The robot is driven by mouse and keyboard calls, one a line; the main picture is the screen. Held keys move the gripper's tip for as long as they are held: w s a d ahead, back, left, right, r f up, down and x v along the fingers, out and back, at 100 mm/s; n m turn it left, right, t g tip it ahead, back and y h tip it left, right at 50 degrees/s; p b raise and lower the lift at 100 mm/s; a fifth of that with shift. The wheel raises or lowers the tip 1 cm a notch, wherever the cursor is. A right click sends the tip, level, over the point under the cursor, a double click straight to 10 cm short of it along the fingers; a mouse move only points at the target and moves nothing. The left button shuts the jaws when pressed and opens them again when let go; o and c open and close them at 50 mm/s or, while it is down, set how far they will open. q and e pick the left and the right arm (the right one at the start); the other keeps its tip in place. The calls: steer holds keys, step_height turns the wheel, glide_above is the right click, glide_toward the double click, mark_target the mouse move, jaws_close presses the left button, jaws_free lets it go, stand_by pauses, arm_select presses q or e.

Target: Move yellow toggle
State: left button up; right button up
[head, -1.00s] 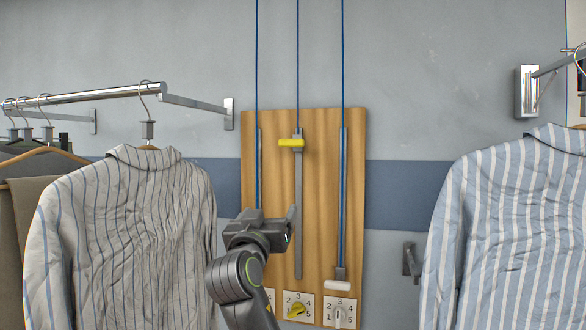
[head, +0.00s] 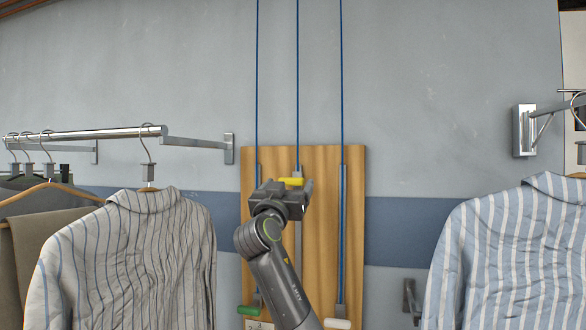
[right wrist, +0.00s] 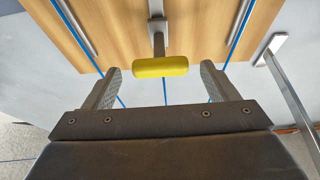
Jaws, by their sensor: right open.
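The yellow toggle (head: 291,181) is a short bar near the top of the middle slot on the wooden board. My right gripper (head: 288,187) is just in front of it and hides part of it and the slot. In the right wrist view the yellow toggle (right wrist: 160,67) lies crosswise at the level of the two open fingertips (right wrist: 160,71), one on each side with a gap. I cannot tell whether the tips reach past it. The gripper holds nothing. My left gripper is not in view.
The wooden board (head: 335,230) also carries a green toggle (head: 248,310) low on the left and a white toggle (head: 337,323) low on the right. Blue cords (head: 342,80) run up the wall. A striped shirt (head: 145,250) hangs at left, a blue-striped shirt (head: 515,250) at right.

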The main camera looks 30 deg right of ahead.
mark_target(290, 183)
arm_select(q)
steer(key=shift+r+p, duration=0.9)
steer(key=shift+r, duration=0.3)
arm_select(e)
steer(key=shift+x, duration=2.55)
steer(key=shift+c, duration=0.3)
steer(key=shift+f, duration=0.1)
steer(key=c, duration=1.3)
arm_select(q)
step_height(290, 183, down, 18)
steer(key=b, duration=1.8)
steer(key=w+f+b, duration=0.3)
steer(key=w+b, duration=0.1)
steer(key=b, duration=0.2)
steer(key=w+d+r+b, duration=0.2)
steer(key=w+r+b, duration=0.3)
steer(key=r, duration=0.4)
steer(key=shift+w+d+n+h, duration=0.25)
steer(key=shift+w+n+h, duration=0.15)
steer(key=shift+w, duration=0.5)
arm_select(e)
step_height(290, 183, down, 35)
steer(key=shift+r, duration=0.15)
